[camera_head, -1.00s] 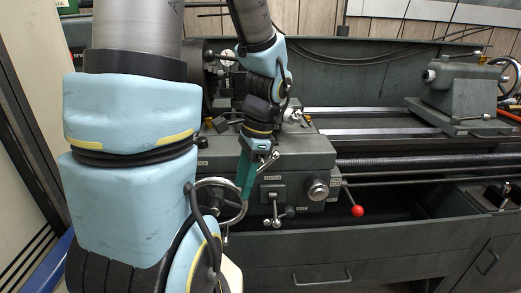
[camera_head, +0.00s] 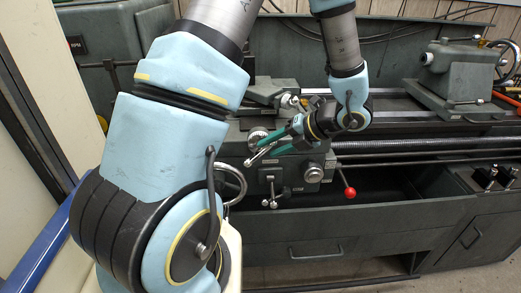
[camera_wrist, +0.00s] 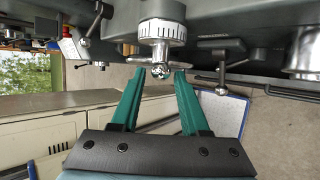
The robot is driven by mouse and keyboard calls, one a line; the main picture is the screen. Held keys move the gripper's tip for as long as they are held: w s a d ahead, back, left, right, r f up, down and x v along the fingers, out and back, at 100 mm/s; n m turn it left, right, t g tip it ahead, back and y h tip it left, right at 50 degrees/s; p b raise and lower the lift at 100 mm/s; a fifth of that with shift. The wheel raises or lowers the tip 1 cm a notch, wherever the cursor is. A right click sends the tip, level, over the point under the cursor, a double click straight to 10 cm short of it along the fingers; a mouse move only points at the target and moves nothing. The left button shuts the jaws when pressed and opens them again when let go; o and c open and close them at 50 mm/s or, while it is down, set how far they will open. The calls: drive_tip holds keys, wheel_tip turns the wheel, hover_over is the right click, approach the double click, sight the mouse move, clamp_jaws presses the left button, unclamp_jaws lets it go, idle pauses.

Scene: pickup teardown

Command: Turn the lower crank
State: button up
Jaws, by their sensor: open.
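A crank with a white graduated dial shows in the wrist view (camera_wrist: 162,32), with a metal crossbar and a round end. In the head view it sits on the lathe carriage front (camera_head: 258,138), below another small handle (camera_head: 290,100); I take it as the lower crank. My gripper (camera_head: 272,145) points left at it, its green fingers apart. In the wrist view my gripper (camera_wrist: 159,75) is open, with the crank's round end between the fingertips. Whether a finger touches the crossbar I cannot tell.
A large handwheel (camera_head: 230,183) stands lower left, partly behind my arm. A red-knobbed lever (camera_head: 349,192), a round knob (camera_head: 313,172) and short levers (camera_head: 270,200) are on the carriage front. The chip tray below is clear.

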sight(254, 155)
drive_tip(key=shift+x, duration=2.35)
clamp_jaws()
